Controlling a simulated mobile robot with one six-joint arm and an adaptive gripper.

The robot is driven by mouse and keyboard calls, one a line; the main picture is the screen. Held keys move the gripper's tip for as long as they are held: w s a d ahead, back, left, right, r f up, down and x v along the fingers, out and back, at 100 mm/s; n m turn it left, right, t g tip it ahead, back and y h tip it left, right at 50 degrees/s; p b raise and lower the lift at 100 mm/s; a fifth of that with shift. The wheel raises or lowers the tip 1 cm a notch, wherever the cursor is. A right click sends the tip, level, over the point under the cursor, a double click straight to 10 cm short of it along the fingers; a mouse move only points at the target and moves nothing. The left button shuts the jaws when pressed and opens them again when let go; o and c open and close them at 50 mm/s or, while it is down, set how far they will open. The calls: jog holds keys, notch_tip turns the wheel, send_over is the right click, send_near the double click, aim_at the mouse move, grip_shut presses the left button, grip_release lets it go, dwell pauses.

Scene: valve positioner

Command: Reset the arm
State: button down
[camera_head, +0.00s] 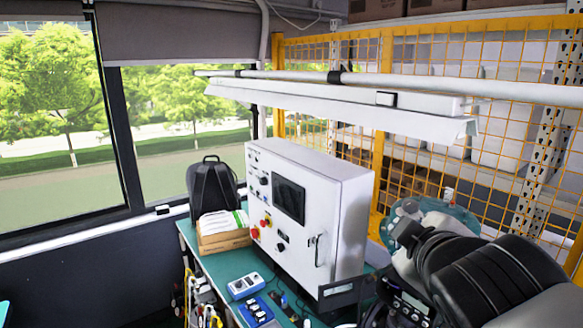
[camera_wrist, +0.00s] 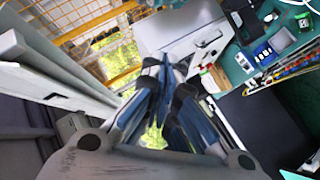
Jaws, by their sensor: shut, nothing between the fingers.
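My gripper (camera_wrist: 168,75) shows in the wrist view, its blue-and-black fingers drawn together at the tips with nothing between them. It points over the workbench area, with the white control cabinet (camera_wrist: 180,25) beyond the fingertips. I cannot tell the exact distance between them. In the head view my black and grey arm fills the lower right, bent in front of the yellow mesh fence. The fingers cannot be made out there.
The white control cabinet (camera_head: 335,190) stands on the green bench (camera_head: 215,265), beside a wooden box of papers (camera_head: 222,238) and a black backpack (camera_head: 211,183). A long white lamp (camera_head: 330,108) hangs above. A yellow mesh fence (camera_head: 387,120) stands behind. A teal rounded part (camera_head: 452,217) shows beside my arm.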

jog(key=s+a+f+m+g+y+b, duration=0.1)
jog(key=s+f+m+g+b, duration=0.3)
jog(key=s+f, duration=0.5)
jog(key=s+a+f+m+g+y+b, duration=0.1)
jog(key=s+a+f+m+g+b, duration=0.2)
jog(key=s+f, duration=0.7)
notch_tip(320, 180, down, 8)
jog(key=shift+s+a+f+m+g+b, duration=0.1)
jog(key=shift+s+a+m+g+b, duration=0.1)
jog(key=shift+m+g+b, duration=0.45)
jog(key=shift+m, duration=0.35)
